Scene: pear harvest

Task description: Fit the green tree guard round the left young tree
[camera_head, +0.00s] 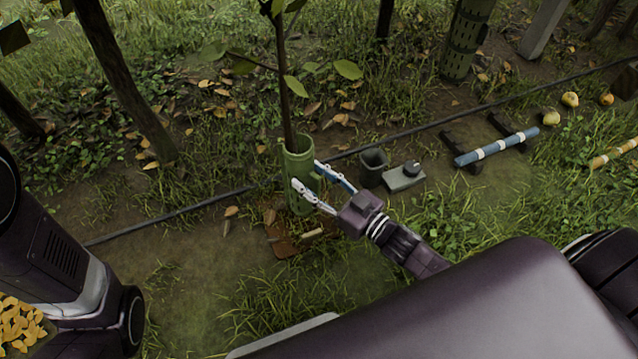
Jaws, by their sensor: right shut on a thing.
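The left young tree (285,90) is a thin dark stem with a few green leaves. The green tree guard (298,165) is an upright tube at its foot. The stem runs down into the guard's top opening, so the guard appears to stand around it; the stem's lower part is hidden. My right gripper (317,187) comes from the lower right and is shut on the guard's side. The guard's lower end is at or just above a brown soil patch (285,245); I cannot tell if it touches. My left gripper is not in view.
A black hose (205,204) runs behind the guard. A dark pot (373,160), a grey box (404,179) and a blue banded rod (495,147) on black stands lie to the right. Farther right are pears (570,99). Another tree wears a mesh guard (466,40). A thick trunk (125,85) stands left.

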